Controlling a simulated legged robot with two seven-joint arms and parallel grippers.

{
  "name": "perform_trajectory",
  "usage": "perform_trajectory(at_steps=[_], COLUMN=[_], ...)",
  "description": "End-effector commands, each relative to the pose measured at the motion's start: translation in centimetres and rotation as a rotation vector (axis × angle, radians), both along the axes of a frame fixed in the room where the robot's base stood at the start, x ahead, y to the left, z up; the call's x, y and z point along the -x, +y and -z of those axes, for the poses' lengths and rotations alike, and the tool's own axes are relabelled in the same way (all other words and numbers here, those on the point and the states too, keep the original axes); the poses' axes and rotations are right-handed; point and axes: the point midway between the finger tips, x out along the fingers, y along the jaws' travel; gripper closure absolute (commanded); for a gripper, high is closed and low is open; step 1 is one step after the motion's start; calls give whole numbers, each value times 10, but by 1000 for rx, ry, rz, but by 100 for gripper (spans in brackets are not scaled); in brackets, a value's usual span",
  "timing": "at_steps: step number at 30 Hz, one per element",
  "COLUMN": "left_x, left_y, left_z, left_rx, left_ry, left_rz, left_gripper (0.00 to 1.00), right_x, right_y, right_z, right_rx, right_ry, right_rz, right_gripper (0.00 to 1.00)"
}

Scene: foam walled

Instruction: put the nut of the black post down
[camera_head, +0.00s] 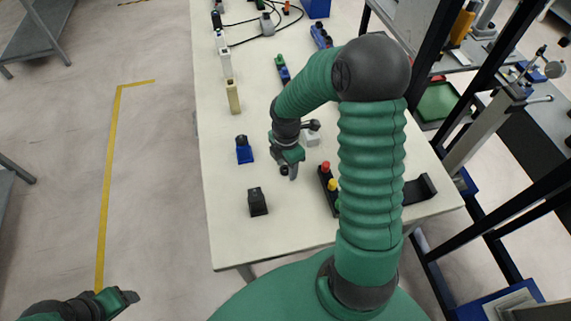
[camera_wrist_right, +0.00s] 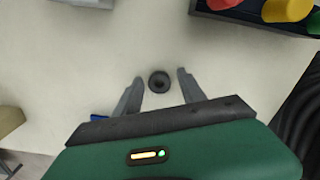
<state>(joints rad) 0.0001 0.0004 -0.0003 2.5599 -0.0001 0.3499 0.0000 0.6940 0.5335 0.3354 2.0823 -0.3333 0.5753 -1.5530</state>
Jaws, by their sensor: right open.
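A small dark round nut with a hole (camera_wrist_right: 159,81) lies on the pale table, between the fingertips in the right wrist view. My right gripper (camera_wrist_right: 155,80) is open, with a gap between each finger and the nut. In the head view the right gripper (camera_head: 289,170) points down over the table, and a dark round spot at its fingers (camera_head: 284,170) looks like the nut. A black block (camera_head: 257,202) stands left of and nearer than the gripper; I cannot tell whether it carries the black post. My left gripper (camera_head: 122,299) is at the lower left, away from the table; its jaws are unclear.
A dark box with red, yellow and green knobs (camera_wrist_right: 270,17) stands close to the right gripper. A blue block (camera_head: 244,149) is to its left, and a black bracket (camera_head: 419,188) is near the right edge. The near table strip (camera_head: 235,245) is clear.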

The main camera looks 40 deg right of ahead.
Motion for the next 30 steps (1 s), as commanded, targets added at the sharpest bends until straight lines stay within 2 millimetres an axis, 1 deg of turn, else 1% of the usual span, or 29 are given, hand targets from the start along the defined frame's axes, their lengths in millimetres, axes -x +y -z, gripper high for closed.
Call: perform_trajectory(at_steps=[1,3,14,17,20,27,30], left_x=[0,0,0,0,0,0,0], left_y=[0,0,0,0,0,0,0], left_z=[1,1,1,-1,-6,-22,-26], left_rx=[0,0,0,0,0,0,0], left_ry=[0,0,0,0,0,0,0], left_rz=[0,0,0,0,0,0,0], left_gripper=[35,35,35,35,35,35,35], right_x=[2,1,0,-1,-2,-2,-2], right_y=[4,5,4,4,3,3,4], right_z=[3,3,2,-2,-18,-83,-104], right_rx=[-9,-10,-8,-7,-5,-4,-4], right_ry=[5,5,2,0,-4,-8,-7], right_rz=[-5,-6,-6,-5,-4,-3,-3], right_gripper=[49,49,49,49,49,49,49])
